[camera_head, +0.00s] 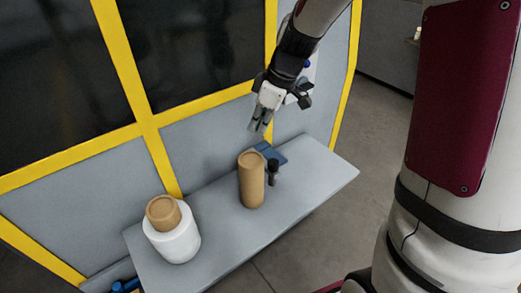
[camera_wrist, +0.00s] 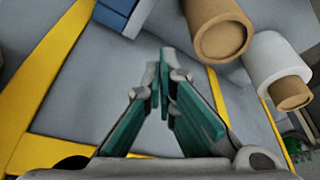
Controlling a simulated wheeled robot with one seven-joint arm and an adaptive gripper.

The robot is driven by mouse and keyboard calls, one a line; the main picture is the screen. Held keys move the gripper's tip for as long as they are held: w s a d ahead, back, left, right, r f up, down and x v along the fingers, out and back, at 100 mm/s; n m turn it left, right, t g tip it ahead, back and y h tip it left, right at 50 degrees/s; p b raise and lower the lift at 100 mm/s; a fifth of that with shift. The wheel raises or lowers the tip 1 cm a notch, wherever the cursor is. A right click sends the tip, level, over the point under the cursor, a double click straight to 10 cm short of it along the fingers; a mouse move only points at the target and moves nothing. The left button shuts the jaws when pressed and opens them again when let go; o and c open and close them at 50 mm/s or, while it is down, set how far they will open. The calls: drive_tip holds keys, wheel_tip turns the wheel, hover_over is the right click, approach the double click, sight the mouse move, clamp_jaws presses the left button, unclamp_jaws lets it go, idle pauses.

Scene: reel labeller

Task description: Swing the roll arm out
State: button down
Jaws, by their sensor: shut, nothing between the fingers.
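My gripper (camera_head: 258,126) hangs in the air above the back edge of the grey shelf, its fingers pointing down and empty. In the wrist view its fingertips (camera_wrist: 164,82) meet, with the teal pads spread behind them. A blue part (camera_head: 272,153) lies at the back of the shelf, below my gripper, and shows at the top left of the wrist view (camera_wrist: 118,12). A black upright knob or handle (camera_head: 273,171) stands in front of it. I cannot tell which part is the roll arm, nor whether the knob joins the blue part.
A brown cylinder (camera_head: 252,182) stands left of the knob. A white roll with a brown core (camera_head: 173,242) stands further left. The grey shelf (camera_head: 318,172) is bare at its right end. A yellow-framed machine wall (camera_head: 210,104) rises behind.

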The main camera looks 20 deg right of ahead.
drive_tip(key=shift+f, duration=0.1)
wheel_tip(320, 180, down, 9)
drive_tip(key=shift+s+d+f+p, duration=0.15)
drive_tip(key=shift+s+d+p, duration=0.1)
drive_tip(key=shift+d+p, duration=0.05)
idle(0.4)
idle(0.4)
